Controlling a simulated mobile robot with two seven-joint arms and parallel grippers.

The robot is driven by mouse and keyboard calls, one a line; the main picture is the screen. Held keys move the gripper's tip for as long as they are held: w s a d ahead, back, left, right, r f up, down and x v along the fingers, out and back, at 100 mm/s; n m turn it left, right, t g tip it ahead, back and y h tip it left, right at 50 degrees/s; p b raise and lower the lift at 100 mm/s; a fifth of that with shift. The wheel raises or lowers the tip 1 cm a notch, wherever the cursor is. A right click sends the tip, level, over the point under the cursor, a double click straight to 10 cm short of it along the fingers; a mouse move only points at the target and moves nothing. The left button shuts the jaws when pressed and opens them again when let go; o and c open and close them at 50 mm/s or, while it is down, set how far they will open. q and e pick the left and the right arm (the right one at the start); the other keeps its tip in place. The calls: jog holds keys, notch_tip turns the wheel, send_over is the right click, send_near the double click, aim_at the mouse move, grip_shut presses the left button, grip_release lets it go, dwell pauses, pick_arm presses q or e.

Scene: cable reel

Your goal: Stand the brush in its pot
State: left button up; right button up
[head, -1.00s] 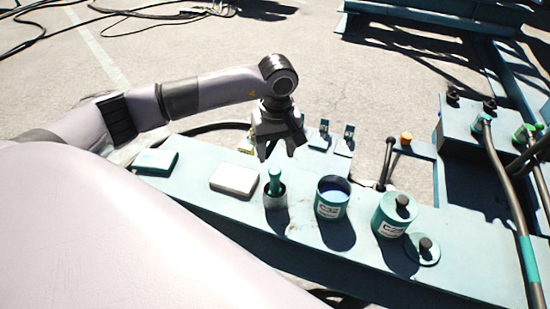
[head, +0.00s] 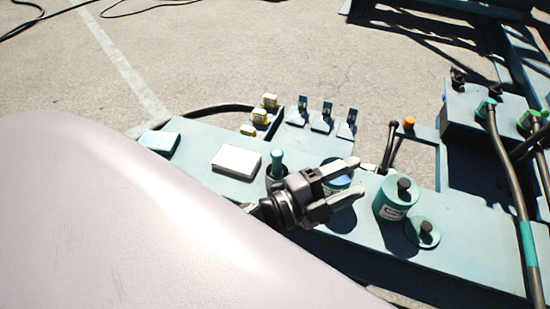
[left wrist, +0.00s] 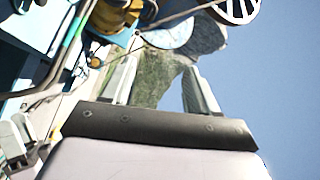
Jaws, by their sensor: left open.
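The brush, as far as I can tell, is the green handle (head: 277,160) standing upright in a small dark-mouthed pot (head: 270,184) on the teal bench; its lower end is hidden inside. My left gripper (head: 352,179) is open and empty, its fingers pointing right. It is to the right of the brush and overlaps the open can (head: 333,166) in the head view, hiding much of it. I cannot tell its height above the can. In the left wrist view the open fingers (left wrist: 160,84) have nothing between them. My right gripper is not in view.
On the bench (head: 385,250) are a white block (head: 237,160), a lidded green can (head: 394,200), a round lid with a knob (head: 424,233), several clips and yellow pieces (head: 260,117) at the back edge, and an orange-topped knob (head: 409,123). Cables run at the right.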

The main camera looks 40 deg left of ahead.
pick_arm(q)
jog(key=s+a+f+n+g+y, duration=0.3)
jog(key=s+a+f+n, duration=0.1)
jog(key=f+n, duration=0.4)
jog(key=s+a+f+n+g+y, duration=0.3)
jog(key=s+a+f+n+y, duration=0.1)
jog(key=s+f+n, duration=0.3)
jog(key=shift+s+f+n+y, duration=0.15)
jog(key=shift+f+n+y, duration=0.15)
jog(key=shift+f+n, duration=0.5)
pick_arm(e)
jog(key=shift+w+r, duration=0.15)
pick_arm(q)
jog(key=shift+r, duration=0.2)
notch_tip(320, 180, up, 16)
jog(key=s+a+p, duration=0.1)
jog(key=a+p, duration=0.1)
jog(key=p, duration=1.7)
jog(key=shift+a+f+y, duration=0.15)
jog(key=shift+f+y, duration=0.1)
jog(key=shift+y, duration=0.15)
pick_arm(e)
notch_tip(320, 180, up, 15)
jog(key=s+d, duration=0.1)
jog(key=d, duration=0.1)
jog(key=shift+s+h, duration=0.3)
pick_arm(q)
jog(key=shift+s, duration=0.1)
